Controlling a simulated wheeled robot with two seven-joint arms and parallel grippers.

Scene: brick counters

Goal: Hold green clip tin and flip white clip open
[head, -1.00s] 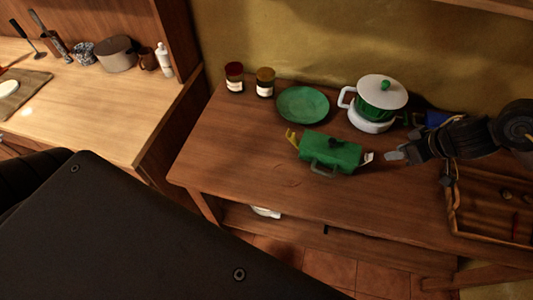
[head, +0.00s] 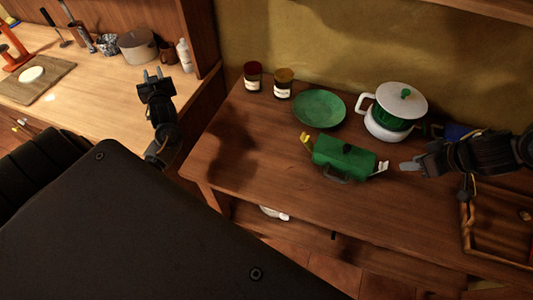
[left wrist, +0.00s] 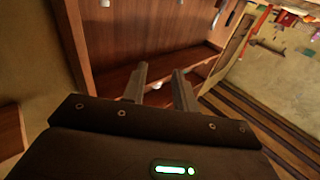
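My left gripper (head: 153,75) is raised to the left of the table, far from the tin. Its fingers are apart and empty in the left wrist view (left wrist: 160,88).
A green plate (head: 319,108), two jars (head: 283,84) and a lidded white-and-green pot (head: 396,108) stand behind the tin. A wooden tray (head: 470,235) lies at the right. The table left of the tin is clear. A pale counter (head: 95,105) holds kitchenware.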

